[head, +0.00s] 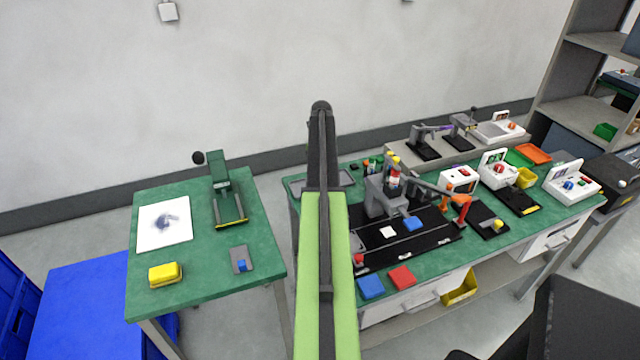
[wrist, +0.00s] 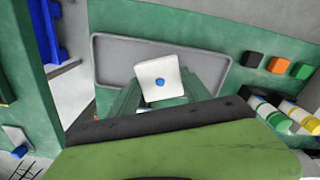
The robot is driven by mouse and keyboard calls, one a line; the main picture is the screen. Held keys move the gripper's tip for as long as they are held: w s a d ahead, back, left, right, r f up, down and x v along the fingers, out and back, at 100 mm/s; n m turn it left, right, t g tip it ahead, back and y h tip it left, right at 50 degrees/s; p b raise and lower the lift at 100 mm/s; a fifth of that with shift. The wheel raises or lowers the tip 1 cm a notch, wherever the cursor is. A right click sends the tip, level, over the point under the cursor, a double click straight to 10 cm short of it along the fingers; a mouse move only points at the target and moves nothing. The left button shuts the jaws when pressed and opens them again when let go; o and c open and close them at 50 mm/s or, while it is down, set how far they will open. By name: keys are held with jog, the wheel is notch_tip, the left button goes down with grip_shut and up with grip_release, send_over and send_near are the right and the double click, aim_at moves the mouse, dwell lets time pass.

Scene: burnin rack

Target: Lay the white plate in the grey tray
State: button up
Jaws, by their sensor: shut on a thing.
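The white plate (wrist: 150,72), a small square with a blue knob, shows in the wrist view. My gripper (wrist: 161,86) is shut on it, with a green finger on each side. The grey tray (wrist: 112,55) lies behind and around the plate in the wrist view, on a green bench top. The plate overlaps the middle of the tray in the picture; I cannot tell how high it is above the floor of the tray. In the head view the tray (head: 346,178) is partly covered by my arm, which also hides my gripper and the held plate.
Black, orange and green blocks (wrist: 277,65) stand right of the tray. A black mat (head: 375,250) with devices and another white square (head: 388,232) lies on the bench. A separate green table (head: 190,270) stands to the left, with a floor gap between.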

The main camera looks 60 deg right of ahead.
notch_tip(320, 180, down, 4)
jog(key=b, duration=0.4)
jog(key=shift+f, duration=0.2)
jog(key=shift+r, duration=0.25)
jog(key=shift+f, duration=0.15)
jog(key=o, duration=1.5)
notch_tip(320, 180, up, 13)
jog(key=p, duration=1.2)
jog(key=shift+f, duration=0.35)
